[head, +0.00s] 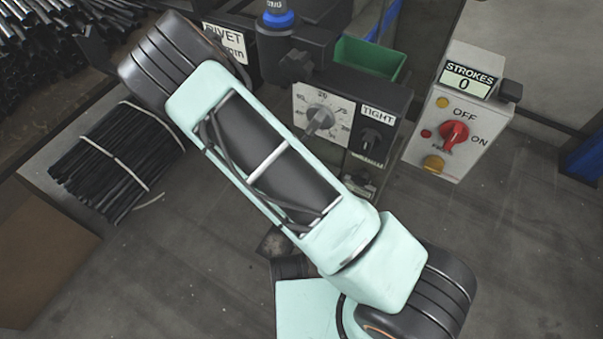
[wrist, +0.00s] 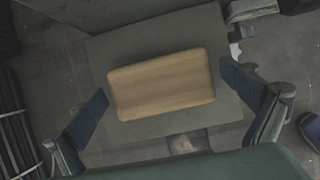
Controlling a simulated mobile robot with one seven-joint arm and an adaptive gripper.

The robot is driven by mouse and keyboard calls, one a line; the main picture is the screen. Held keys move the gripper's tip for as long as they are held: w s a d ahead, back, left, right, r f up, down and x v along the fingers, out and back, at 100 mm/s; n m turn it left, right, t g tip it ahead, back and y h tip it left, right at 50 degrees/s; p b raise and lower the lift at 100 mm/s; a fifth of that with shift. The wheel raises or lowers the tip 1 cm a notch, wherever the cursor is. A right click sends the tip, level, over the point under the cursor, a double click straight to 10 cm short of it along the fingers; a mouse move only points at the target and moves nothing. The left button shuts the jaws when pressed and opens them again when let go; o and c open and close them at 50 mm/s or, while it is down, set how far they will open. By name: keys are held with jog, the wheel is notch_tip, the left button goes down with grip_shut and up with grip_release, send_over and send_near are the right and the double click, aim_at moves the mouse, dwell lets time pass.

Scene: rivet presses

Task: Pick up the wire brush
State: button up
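A tan wooden block, which looks like the back of the wire brush (wrist: 160,82), lies on a flat grey surface (wrist: 110,55) in the wrist view. No bristles show from above. My gripper (wrist: 165,92) is open, with one dark-padded finger to the left of the block and the other to its right. A gap shows between each finger and the block. I cannot tell how high the fingertips are above the surface. In the head view my arm covers the middle, and neither the gripper nor the brush can be made out.
In the head view, a control box (head: 461,115) reading STROKES 0 stands at right. A dial panel (head: 320,118) and green bin (head: 370,58) are near the centre. A tied bundle of black rods (head: 115,165) lies at left. Grey floor shows at lower right.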

jog(key=c, duration=1)
jog(key=shift+r+p, duration=0.3)
jog(key=shift+r, duration=0.25)
notch_tip(320, 180, up, 2)
jog(key=shift+r+p, duration=0.15)
jog(key=shift+p, duration=0.45)
jog(key=shift+s+a+r+p, duration=0.55)
jog(key=shift+s+r, duration=1.05)
jog(key=shift+s, duration=0.65)
jog(key=shift+s+a+r+p, duration=0.55)
jog(key=shift+s+r, duration=1.1)
jog(key=shift+s, duration=0.65)
jog(key=shift+s+a+r+p, duration=0.4)
jog(key=shift+s+a+r, duration=0.25)
jog(key=shift+s+r, duration=1.3)
jog(key=shift+s+f, duration=0.3)
jog(key=shift+f, duration=0.05)
